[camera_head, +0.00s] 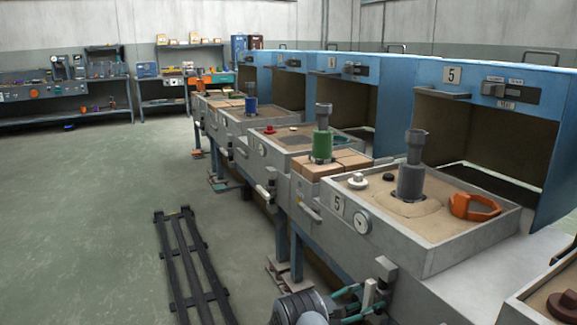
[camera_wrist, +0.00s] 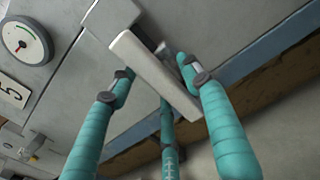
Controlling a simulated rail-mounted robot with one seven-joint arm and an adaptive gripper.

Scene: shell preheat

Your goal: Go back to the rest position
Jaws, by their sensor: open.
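My gripper (camera_wrist: 158,82) has teal fingers with dark joints, and they are spread open around a pale grey bar handle (camera_wrist: 150,70) on the front of a grey station. I cannot tell whether any finger touches the bar. In the head view my gripper (camera_head: 352,302) is low in the picture, at the front of station 5, beside the pale upright handle (camera_head: 369,293). The gripper holds nothing that I can see. The rest position has no visible mark.
Station 5's sand tray (camera_head: 450,265) holds a grey shell (camera_head: 412,170) and an orange ring-like tool (camera_head: 474,207). A round gauge (camera_head: 361,222) is on its front. Blue-hooded stations run into the distance. Dark floor rails (camera_head: 185,262) lie left, with open floor beyond.

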